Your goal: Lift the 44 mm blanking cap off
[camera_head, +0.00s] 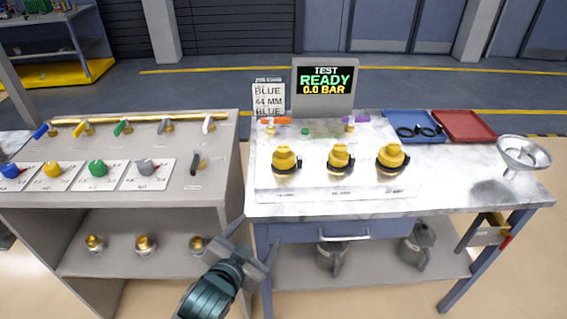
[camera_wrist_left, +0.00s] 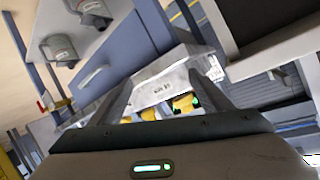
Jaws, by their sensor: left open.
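Three yellow caps stand in a row on a pale plate on the marble-topped bench: the left cap (camera_head: 286,159), the middle cap (camera_head: 340,158) and the right cap (camera_head: 392,157). I cannot tell from their looks which is 44 mm. A card (camera_head: 269,99) behind them reads BLUE, 44 MM, BLUE. My left gripper (camera_head: 254,248) is open and empty, low in front of the bench's left front corner, apart from the caps. In the left wrist view its fingers (camera_wrist_left: 166,88) are spread, with yellow caps (camera_wrist_left: 182,104) beyond them. My right gripper is out of view.
A display (camera_head: 325,78) reads TEST READY 0.0 BAR. A blue tray (camera_head: 414,127) with black rings, a red tray (camera_head: 464,126) and a metal funnel (camera_head: 524,154) are at the right. A grey valve bench (camera_head: 120,190) stands left. Metal jugs (camera_head: 331,257) sit on the lower shelf.

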